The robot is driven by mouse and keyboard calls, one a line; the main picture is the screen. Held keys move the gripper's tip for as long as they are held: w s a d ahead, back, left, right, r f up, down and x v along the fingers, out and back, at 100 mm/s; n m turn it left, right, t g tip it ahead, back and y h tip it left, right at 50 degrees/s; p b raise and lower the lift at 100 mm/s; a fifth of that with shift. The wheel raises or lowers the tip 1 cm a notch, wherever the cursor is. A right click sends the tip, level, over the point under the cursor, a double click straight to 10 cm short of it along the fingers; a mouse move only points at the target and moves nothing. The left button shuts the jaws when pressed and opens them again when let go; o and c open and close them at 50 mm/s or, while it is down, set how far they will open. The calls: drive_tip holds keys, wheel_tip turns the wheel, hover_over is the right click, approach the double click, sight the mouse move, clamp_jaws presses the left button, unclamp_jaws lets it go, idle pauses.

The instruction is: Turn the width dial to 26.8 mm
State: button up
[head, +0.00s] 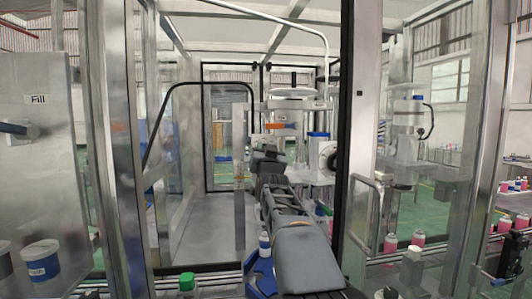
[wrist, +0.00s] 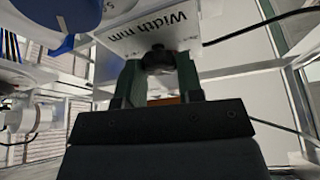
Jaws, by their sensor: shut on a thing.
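The white plate marked "Width mm" (wrist: 152,32) is at the top of the wrist view, with its text slanted. Below the text is the dark round width dial (wrist: 158,58). My gripper (wrist: 160,70) is shut on this dial, one finger on each side. No scale reading can be made out. In the head view my gripper (head: 268,155) is at the machine inside the enclosure, beyond my arm, and the dial is hidden there.
A blue round part (wrist: 66,45) is at the upper left of the wrist view. In the head view, a clear door (head: 362,210) with a metal handle stands right of my arm.

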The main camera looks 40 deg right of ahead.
drive_tip(key=o, duration=0.9)
drive_tip(key=shift+o, duration=0.2)
drive_tip(key=b+v, duration=0.5)
drive_tip(key=v, duration=0.8)
drive_tip(key=shift+s+a+f, duration=0.15)
drive_tip(key=shift+s+a, duration=0.1)
drive_tip(key=shift+s, duration=0.05)
